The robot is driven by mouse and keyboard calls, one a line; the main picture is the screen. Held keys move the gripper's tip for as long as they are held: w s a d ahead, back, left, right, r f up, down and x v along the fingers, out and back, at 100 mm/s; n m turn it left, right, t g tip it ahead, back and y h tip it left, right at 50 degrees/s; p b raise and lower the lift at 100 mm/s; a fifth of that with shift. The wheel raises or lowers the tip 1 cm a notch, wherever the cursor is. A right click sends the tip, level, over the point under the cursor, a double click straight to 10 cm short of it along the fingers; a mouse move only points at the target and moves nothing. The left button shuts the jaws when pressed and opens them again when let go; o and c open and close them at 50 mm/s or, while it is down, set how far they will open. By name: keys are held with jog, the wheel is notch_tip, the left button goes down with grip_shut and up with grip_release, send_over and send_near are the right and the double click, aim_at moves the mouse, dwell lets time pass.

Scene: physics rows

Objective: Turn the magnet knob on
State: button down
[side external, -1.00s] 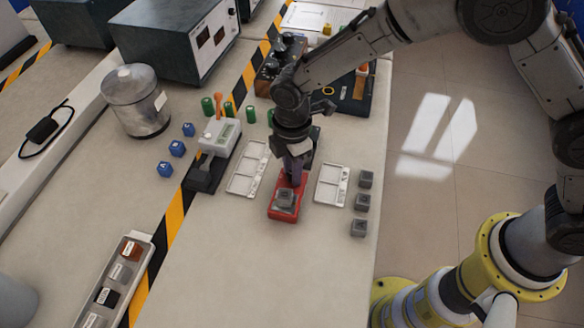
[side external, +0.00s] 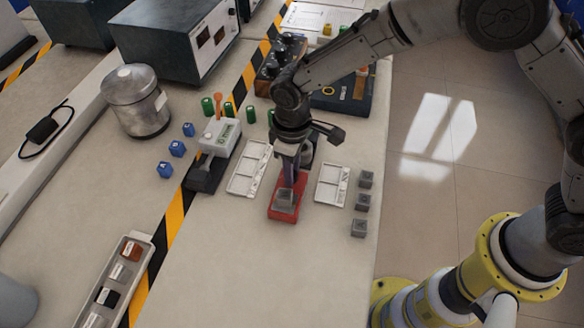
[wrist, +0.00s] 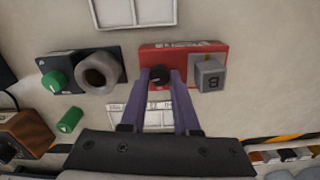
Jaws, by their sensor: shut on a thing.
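The red box (side external: 285,212) lies on the table between two white trays. In the wrist view, the same red box (wrist: 190,52) carries a black round knob (wrist: 159,74) at its left and a grey cube marked B (wrist: 210,74) at its right. My gripper (wrist: 160,72) points down with its purple fingers on either side of the black knob, closed on it. In the side view, my gripper (side external: 293,178) is over the far part of the red box, and its fingers hide the knob there. The knob's pointer setting cannot be read clearly.
A dark box (wrist: 88,72) with a green knob and a grey ring sits beside the red box. White trays (side external: 249,168) (side external: 332,184) flank it. Several grey cubes (side external: 363,203) stand at the right.

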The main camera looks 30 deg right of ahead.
jog(key=shift+r+m, duration=0.1)
jog(key=shift+m, duration=1.2)
jog(key=c, duration=0.6)
grip_release()
jog(key=shift+c, duration=0.2)
notch_tip(320, 180, up, 14)
